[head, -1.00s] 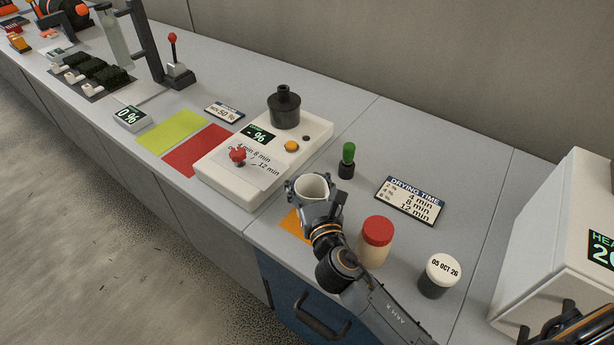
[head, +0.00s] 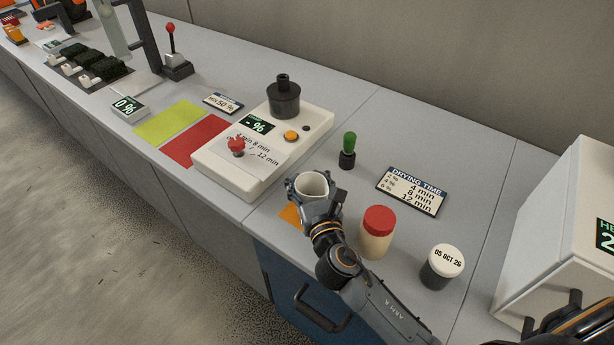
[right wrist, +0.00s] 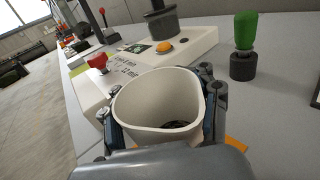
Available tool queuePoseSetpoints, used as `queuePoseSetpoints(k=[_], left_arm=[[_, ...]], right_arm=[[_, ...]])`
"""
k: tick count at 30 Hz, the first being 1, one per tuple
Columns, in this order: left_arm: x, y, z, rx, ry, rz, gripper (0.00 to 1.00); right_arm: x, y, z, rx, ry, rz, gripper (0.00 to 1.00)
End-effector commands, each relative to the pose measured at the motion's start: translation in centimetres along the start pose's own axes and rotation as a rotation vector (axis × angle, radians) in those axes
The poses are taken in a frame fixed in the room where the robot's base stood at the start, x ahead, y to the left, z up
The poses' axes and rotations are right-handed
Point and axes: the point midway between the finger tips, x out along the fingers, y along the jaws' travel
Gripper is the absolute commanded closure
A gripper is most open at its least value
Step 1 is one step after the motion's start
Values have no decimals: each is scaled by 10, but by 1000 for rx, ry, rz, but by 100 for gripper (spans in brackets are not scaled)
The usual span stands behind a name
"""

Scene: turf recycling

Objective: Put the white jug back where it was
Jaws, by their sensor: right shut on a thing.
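The white jug (head: 312,184) is upright between the fingers of my right gripper (head: 314,192), which is shut on it. In the right wrist view the jug (right wrist: 158,100) fills the middle, open end up, with something dark at its bottom. An orange patch (head: 291,215) on the counter shows beside and partly under the gripper; it also shows in the right wrist view (right wrist: 236,142). I cannot tell whether the jug's base touches the counter. My left gripper is not in view.
A white device (head: 225,181) with a red knob stands left of the jug. A green-topped stamp (head: 348,150), a red-lidded jar (head: 376,240), a white-lidded jar (head: 442,266) and a drying time sign (head: 412,191) stand to the right. A white cabinet (head: 555,240) is at far right.

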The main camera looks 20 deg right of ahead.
Motion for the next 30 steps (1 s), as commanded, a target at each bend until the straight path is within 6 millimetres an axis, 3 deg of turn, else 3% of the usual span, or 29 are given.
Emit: queuePoseSetpoints(k=[7, 8, 13, 20, 23, 30], left_arm=[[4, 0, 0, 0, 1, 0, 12], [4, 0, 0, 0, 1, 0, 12], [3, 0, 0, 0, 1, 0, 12], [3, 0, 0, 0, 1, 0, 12], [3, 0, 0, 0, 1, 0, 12], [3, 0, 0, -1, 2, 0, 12]], right_arm=[[0, 0, -6, 0, -1, 1, 87], [0, 0, -5, 0, -1, 1, 46], [0, 0, -5, 0, 0, 1, 13], [0, 0, -5, 0, 0, 0, 13], [0, 0, -6, 0, 1, 0, 0], [0, 0, -5, 0, 1, 0, 0]])
